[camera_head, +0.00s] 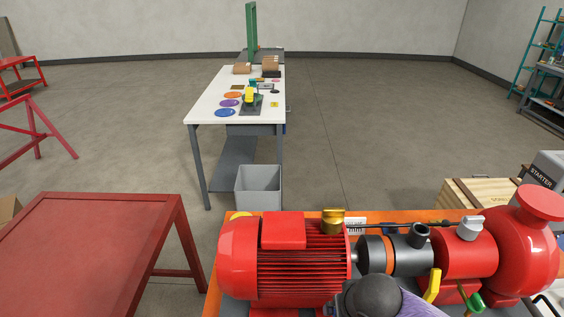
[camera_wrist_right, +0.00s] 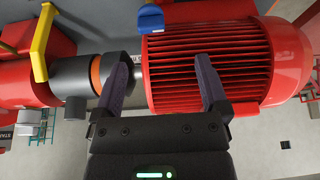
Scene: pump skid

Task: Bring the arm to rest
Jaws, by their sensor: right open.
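My right arm (camera_head: 378,296) shows at the bottom of the head view, in front of the pump skid; its fingers are hidden there. In the right wrist view my right gripper (camera_wrist_right: 163,85) is open, its two dark fingers apart with nothing held between them. The fingers overlap the red finned motor (camera_wrist_right: 205,65) and the dark coupling in that picture; I cannot tell whether they touch. The motor also shows in the head view (camera_head: 285,262), at the left of the skid. My left gripper is not in view.
The red pump (camera_head: 524,240), a yellow handle (camera_head: 432,287) and a green handle (camera_head: 474,301) stand at the skid's right. A red table (camera_head: 85,245) is at left. A grey bin (camera_head: 258,187) stands by the white workbench (camera_head: 210,104). Open floor lies right of the bench.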

